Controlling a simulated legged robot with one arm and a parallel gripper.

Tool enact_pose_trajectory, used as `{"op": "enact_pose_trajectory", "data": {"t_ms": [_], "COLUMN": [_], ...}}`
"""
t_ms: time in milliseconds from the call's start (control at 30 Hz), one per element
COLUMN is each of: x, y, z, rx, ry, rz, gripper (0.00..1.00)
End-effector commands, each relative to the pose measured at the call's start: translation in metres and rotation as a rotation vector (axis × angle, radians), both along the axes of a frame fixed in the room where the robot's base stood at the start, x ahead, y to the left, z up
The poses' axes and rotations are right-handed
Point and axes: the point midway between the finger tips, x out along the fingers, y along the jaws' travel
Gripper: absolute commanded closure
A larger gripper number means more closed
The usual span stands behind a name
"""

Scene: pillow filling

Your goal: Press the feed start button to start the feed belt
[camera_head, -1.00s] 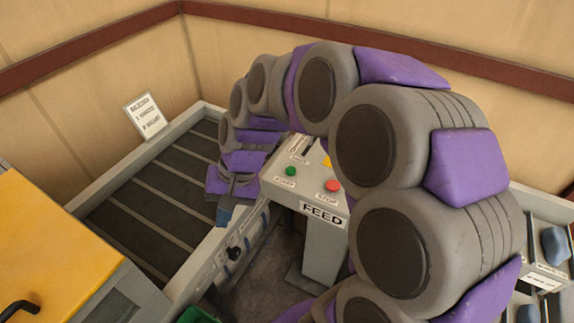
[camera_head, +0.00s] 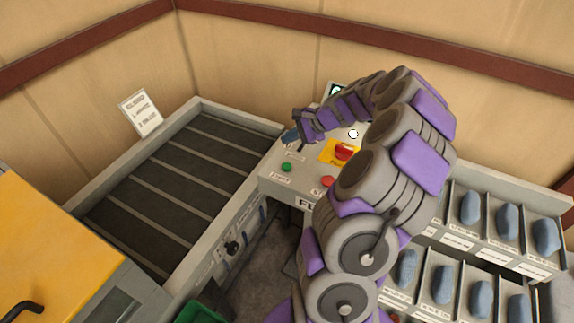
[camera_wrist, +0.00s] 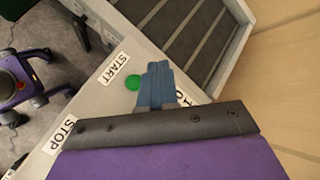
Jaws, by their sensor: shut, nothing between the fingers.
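The feed console (camera_head: 268,184) carries a round green button (camera_head: 286,167) and a red button (camera_head: 328,182) at its front edge. In the wrist view the green button (camera_wrist: 133,82) lies beside a START label (camera_wrist: 113,67). My gripper (camera_head: 290,136) has its blue fingers shut and empty, over the console's back left part, behind the green button. In the wrist view the fingertips (camera_wrist: 159,68) appear just right of the green button, apart from it in the picture. Their height above the panel is hard to tell. The dark slatted belt (camera_head: 165,205) lies left of the console.
A red mushroom knob (camera_head: 343,152) on a yellow plate and a white round knob (camera_head: 353,133) stand on the console near my arm. Trays of blue-grey pieces (camera_head: 507,220) are at the right. A yellow-topped unit (camera_head: 50,235) is at the left. Walls close the back.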

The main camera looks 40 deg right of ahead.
Motion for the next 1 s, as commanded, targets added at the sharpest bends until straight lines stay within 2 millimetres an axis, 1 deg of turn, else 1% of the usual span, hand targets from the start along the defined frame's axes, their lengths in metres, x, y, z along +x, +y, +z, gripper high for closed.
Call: {"op": "enact_pose_trajectory", "data": {"t_ms": [267,467,667,900,1000], "x": [0.0,0.0,0.0,0.0,0.0], "y": [-0.001,-0.002,-0.001,0.0,0.0], "z": [-0.002,-0.013,-0.036,-0.068,-0.077], "rx": [0.001,0.002,0.002,0.001,0.001], "ry": [0.0,0.0,0.0,0.001,0.0], "rz": [0.002,0.003,0.003,0.003,0.004], "gripper": [1.0,1.0,1.0,1.0,1.0]}}
